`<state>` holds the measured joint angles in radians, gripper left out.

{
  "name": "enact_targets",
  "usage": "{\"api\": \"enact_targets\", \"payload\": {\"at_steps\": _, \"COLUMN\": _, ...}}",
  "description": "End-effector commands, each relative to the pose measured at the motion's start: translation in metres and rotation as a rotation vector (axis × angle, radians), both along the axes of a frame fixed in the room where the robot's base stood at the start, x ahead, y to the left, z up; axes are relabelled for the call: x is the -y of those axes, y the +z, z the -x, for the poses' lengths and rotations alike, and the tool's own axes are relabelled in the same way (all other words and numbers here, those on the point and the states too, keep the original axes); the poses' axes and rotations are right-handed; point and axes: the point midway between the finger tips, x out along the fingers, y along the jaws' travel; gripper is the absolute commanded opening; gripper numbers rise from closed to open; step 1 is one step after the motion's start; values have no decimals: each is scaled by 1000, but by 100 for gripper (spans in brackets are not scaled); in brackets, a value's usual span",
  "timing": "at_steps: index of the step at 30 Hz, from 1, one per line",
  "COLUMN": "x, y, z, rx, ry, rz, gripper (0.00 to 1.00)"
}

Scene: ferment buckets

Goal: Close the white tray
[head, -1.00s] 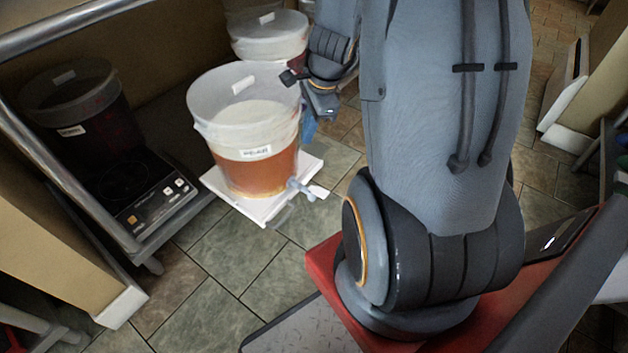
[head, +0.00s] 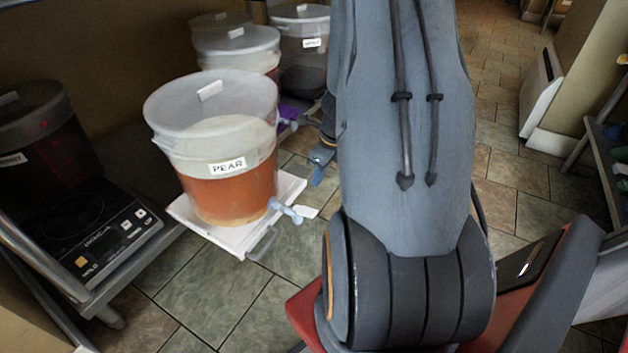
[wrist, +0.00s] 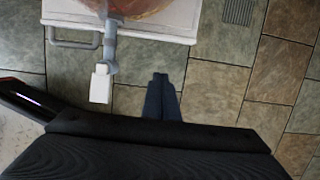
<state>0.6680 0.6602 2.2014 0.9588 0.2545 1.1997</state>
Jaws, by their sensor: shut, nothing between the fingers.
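The white tray (head: 232,238) sticks out over the floor and bears a bucket of orange liquid labelled PEAR (head: 226,182). A grey handle (head: 262,243) is on its front edge; the handle also shows at upper left in the wrist view (wrist: 75,44). A spigot (head: 287,212) juts from the bucket past the tray's edge. My gripper (wrist: 160,79) is shut and empty, to the right of the spigot and apart from the tray (wrist: 165,24) in the wrist view. In the head view my arm partly hides my gripper (head: 318,172), which is right of the bucket.
An induction cooktop (head: 95,232) with a dark red bucket (head: 40,140) stands at left. More lidded buckets (head: 237,50) stand behind. A purple item (head: 290,113) lies near them. Tiled floor (head: 205,298) in front of the tray is clear.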

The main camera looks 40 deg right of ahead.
Motion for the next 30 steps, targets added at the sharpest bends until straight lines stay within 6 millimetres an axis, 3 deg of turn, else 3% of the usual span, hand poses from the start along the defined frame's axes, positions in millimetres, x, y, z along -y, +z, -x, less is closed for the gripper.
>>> {"api": "enact_targets", "payload": {"at_steps": 20, "x": -8, "y": -89, "z": -21, "rx": 0, "ry": 4, "rz": 0, "gripper": 0}}
{"api": "enact_targets", "payload": {"at_steps": 24, "x": -17, "y": -85, "z": -44, "rx": 0, "ry": 9, "rz": 1, "gripper": 0}}
{"api": "enact_targets", "payload": {"at_steps": 30, "x": -21, "y": -84, "z": -57, "rx": 0, "ry": 5, "rz": 0, "gripper": 0}}
